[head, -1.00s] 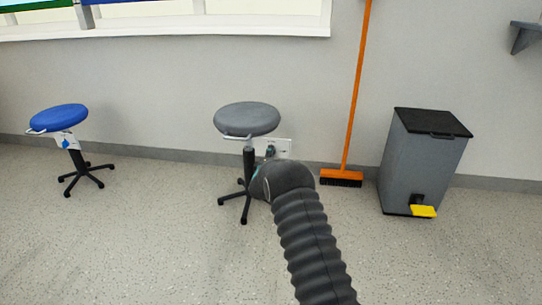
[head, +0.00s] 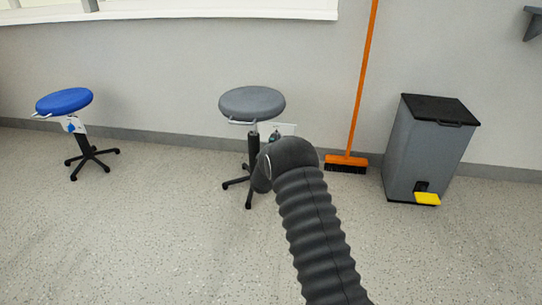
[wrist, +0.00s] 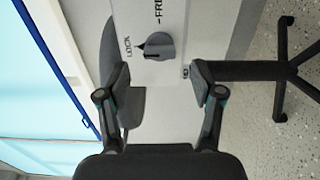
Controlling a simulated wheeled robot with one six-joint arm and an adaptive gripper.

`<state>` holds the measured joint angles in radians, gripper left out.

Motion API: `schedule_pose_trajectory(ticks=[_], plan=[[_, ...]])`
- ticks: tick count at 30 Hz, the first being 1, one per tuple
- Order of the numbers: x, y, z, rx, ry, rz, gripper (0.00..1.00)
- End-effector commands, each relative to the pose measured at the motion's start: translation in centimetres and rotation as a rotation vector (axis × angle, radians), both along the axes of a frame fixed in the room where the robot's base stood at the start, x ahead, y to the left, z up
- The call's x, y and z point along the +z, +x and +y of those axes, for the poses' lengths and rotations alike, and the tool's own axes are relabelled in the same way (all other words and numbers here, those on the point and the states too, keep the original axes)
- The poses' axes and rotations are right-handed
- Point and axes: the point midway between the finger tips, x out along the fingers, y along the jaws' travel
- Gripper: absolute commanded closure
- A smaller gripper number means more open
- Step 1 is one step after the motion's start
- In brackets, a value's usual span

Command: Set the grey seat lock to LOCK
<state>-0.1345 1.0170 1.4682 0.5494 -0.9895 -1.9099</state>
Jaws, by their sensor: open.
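The grey stool (head: 252,103) stands near the wall in the head view. Its white lock plate (head: 284,129) shows beside the post, partly hidden by my arm. In the wrist view, turned sideways, the plate (wrist: 180,14) carries a grey knob (wrist: 158,47). LOCK is printed to the knob's left and FREE above it. The knob's dark narrow end appears to face LOCK. My gripper (wrist: 159,78) is open and empty. Its fingertips lie left and right of the knob and slightly below it in the picture, apart from it.
A blue stool (head: 64,101) with its own plate stands at left. An orange broom (head: 360,90) leans on the wall, and a grey pedal bin (head: 425,150) stands at right. The grey stool's post and feet (wrist: 283,70) are at right in the wrist view. Floor between the stools is clear.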

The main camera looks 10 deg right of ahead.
Motion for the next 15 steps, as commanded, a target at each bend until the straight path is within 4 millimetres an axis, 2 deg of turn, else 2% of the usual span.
schedule_pose_trajectory(ticks=[3, 9, 15], plan=[[0.0, -2.2, 0.8, 0.002, -0.001, 0.003, 0.33], [0.0, -5.2, 1.8, 0.002, -0.001, 0.003, 0.33], [0.0, -6.7, 2.2, 0.001, -0.001, 0.000, 0.33]])
